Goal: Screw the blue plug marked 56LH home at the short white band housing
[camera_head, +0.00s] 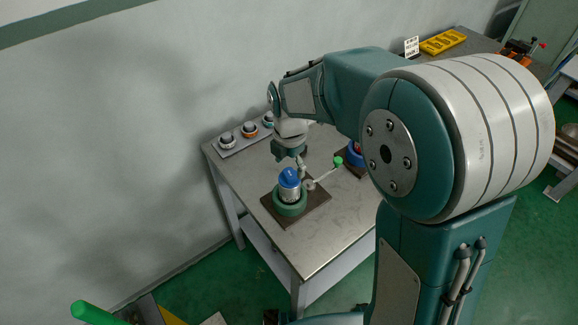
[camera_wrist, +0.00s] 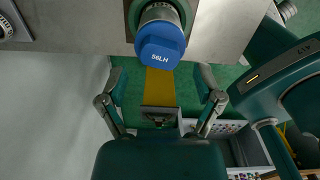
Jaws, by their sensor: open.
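The blue plug (camera_wrist: 162,45) marked 56LH sits on top of a short grey-white cylindrical housing (camera_wrist: 160,13) in the wrist view. In the head view the blue plug (camera_head: 290,177) caps the pale housing (camera_head: 289,193), which stands upright in a green ring vise (camera_head: 291,208) on a dark plate. I cannot tell how deep the plug sits. My gripper (camera_wrist: 160,78) is open and empty, its two fingers apart on either side below the plug in the wrist picture. In the head view my gripper (camera_head: 290,150) is just behind and above the plug.
A lever with a green knob (camera_head: 338,161) stands right of the vise. A blue vise (camera_head: 355,154) is partly hidden by my arm. A grey rack (camera_head: 240,139) with three round pieces lies at the table's back left. The table (camera_head: 334,223) is clear at front right.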

